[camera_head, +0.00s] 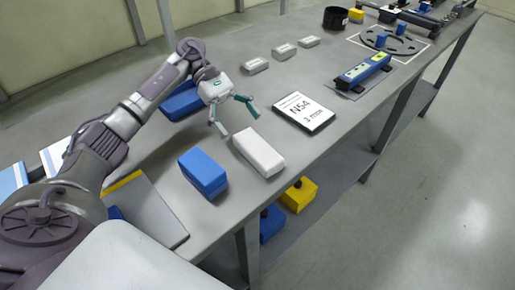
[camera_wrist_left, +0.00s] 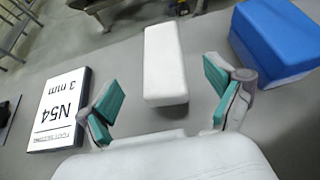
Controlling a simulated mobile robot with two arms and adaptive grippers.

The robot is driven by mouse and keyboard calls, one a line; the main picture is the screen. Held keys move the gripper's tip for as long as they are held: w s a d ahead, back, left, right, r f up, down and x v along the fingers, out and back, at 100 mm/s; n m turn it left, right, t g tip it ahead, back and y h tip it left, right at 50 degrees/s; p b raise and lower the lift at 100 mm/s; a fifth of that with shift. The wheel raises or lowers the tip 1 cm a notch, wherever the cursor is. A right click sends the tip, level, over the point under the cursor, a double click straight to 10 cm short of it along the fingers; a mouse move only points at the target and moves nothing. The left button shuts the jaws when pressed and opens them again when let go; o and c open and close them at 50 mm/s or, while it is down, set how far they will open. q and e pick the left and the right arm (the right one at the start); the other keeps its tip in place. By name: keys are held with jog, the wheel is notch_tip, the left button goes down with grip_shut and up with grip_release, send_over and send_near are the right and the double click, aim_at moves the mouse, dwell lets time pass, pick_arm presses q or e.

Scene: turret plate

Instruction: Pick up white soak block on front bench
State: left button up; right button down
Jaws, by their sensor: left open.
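The white soak block (camera_head: 259,152) lies flat on the grey bench near its front edge, just right of a blue block. In the left wrist view the white block (camera_wrist_left: 165,64) lies ahead of the fingers, roughly centred between them. My left gripper (camera_head: 236,118) is open and empty, with its green-padded fingers spread above the bench, behind the white block in the head view. Its two fingers also show in the left wrist view (camera_wrist_left: 160,105). No finger visibly touches the block. My right gripper is not in view.
The blue block (camera_head: 204,173) stands close left of the white one. The N54 3 mm plate (camera_head: 304,112) lies to the right. Another blue item (camera_head: 182,103) sits behind the left arm. Several small grey blocks (camera_head: 284,51) lie farther back. Yellow and blue items (camera_head: 299,194) sit on the lower shelf.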

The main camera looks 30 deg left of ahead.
aim_at(256, 146)
pick_arm(q)
jog(key=shift+x, duration=0.95)
jog(key=p+x, duration=0.2)
jog(key=x, duration=0.3)
jog(key=shift+s+r+p, duration=0.25)
jog(key=shift+p, duration=0.15)
jog(key=shift+d+f, duration=0.2)
jog(key=shift+f, duration=0.05)
jog(key=shift+c, duration=0.3)
jog(key=c, duration=1.3)
jog(key=shift+o, duration=0.2)
